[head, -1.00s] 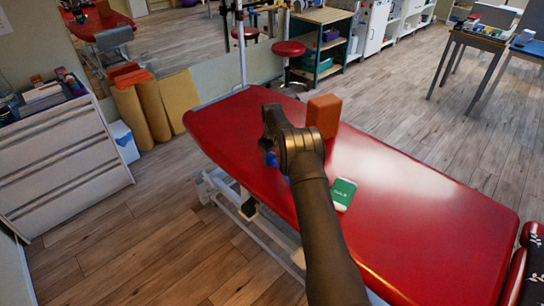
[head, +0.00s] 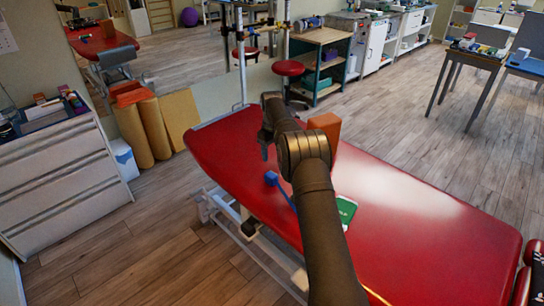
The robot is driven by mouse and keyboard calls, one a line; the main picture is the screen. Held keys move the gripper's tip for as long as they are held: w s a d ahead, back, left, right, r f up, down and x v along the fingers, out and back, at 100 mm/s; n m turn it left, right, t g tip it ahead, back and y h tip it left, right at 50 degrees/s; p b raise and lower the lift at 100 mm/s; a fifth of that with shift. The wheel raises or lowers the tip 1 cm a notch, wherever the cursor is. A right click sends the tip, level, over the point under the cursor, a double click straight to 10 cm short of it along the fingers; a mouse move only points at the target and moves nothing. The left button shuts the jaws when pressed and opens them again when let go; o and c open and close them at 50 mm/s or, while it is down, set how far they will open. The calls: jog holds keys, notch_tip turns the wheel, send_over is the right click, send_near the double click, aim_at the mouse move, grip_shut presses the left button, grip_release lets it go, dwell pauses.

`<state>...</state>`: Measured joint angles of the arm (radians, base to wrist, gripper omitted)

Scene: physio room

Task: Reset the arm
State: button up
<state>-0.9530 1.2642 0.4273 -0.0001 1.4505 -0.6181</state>
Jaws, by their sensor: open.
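My gripper (head: 265,152) hangs at the end of my dark arm, above the red treatment table near its left edge. It looks small and dark, and it appears open and empty. A blue object with a thin handle (head: 271,178) lies on the table just below the gripper, apart from it. My forearm hides part of the handle. An orange block (head: 327,125) stands upright on the table just right of my arm. A green and white box (head: 346,210) lies flat nearer, partly hidden by my arm.
The red table (head: 430,235) stretches to the lower right, mostly bare there. A white drawer unit (head: 62,180) stands at left, with rolled orange mats (head: 135,130) beside it. A red stool (head: 288,68) and wooden shelf unit stand behind. Open floor lies to the right.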

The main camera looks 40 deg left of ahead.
aim_at(272, 175)
notch_tip(272, 175, down, 12)
jog(key=shift+f, duration=0.15)
notch_tip(272, 175, up, 3)
jog(key=shift+f, duration=0.2)
jog(key=shift+r, duration=0.8)
